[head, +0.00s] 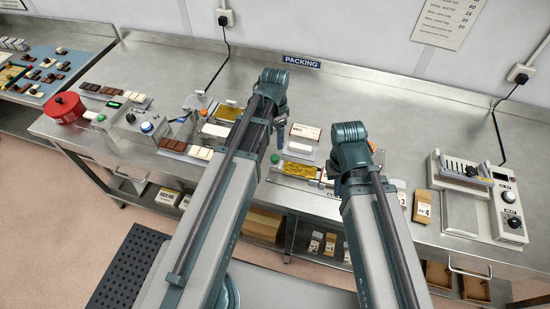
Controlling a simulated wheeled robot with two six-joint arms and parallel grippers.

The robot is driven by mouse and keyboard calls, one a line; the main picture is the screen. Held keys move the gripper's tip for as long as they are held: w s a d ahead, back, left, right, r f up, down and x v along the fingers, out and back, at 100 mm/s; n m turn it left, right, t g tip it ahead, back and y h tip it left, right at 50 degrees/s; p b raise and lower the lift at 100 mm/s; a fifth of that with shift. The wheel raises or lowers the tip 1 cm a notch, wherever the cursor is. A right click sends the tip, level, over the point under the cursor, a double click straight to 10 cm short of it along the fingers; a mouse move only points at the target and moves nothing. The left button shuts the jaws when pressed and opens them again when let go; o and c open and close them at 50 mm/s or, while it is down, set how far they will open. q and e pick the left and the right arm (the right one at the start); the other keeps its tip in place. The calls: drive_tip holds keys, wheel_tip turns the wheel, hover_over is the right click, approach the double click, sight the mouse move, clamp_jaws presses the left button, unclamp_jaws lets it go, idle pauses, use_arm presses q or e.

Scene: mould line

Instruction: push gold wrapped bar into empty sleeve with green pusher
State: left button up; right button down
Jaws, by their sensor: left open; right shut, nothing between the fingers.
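A gold wrapped bar (298,170) lies in a low fixture on the steel bench, between my two arms. A green knob (274,158), which looks like the pusher's, is at its left end, partly hidden by my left arm. A white block or sleeve (300,149) lies just behind the bar; I cannot tell whether it is the empty sleeve. My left gripper (281,123) is open above the bench, behind the fixture and mostly hidden by its wrist. My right gripper (337,186) is shut and empty by the fixture's right end, largely hidden by its arm.
A second gold piece (229,112) and a white box (306,132) are farther back. Chocolate trays, a red pot (65,107) and a control box (139,121) stand left. A machine with dials (484,200) stands right. The bench behind my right arm is clear.

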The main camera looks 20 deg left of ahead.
sight(275, 157)
use_arm(q)
wheel_tip(275, 157, down, 11)
drive_tip(key=b, duration=0.9)
drive_tip(key=shift+r+b, duration=0.1)
drive_tip(key=shift+b, duration=0.25)
use_arm(e)
wheel_tip(275, 157, down, 11)
drive_tip(key=shift+r, duration=0.15)
use_arm(q)
drive_tip(key=shift+r, duration=0.1)
clamp_jaws()
